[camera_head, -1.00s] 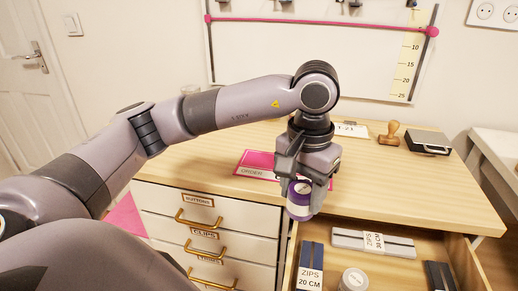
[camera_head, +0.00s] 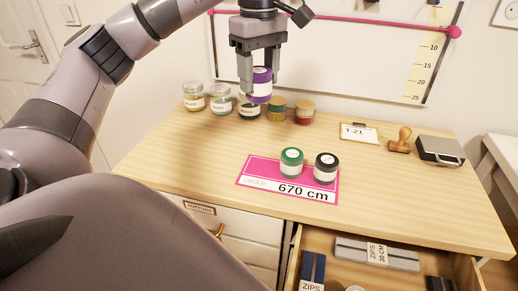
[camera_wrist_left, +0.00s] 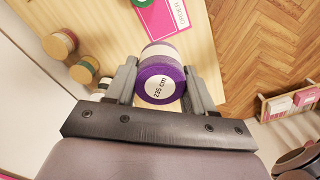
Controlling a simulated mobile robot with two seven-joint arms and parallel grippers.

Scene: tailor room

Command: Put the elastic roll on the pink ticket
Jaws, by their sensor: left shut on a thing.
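My left gripper (camera_head: 260,88) is shut on a purple and white elastic roll (camera_head: 260,85) and holds it in the air above the back of the table. In the left wrist view the roll (camera_wrist_left: 160,80) sits between the two fingers, and its label reads 235 cm. The pink ticket (camera_head: 256,172), marked ORDER and 670 cm, lies on the tabletop in front of and below the gripper. A green roll (camera_head: 291,163) and a black roll (camera_head: 326,168) stand on it.
Several jars and rolls stand in a row at the back, among them a green-brown roll (camera_head: 276,110) and a red roll (camera_head: 304,112). A card (camera_head: 358,133), a stamp (camera_head: 400,140) and a black box (camera_head: 440,150) are at right. An open drawer (camera_head: 345,278) juts out in front.

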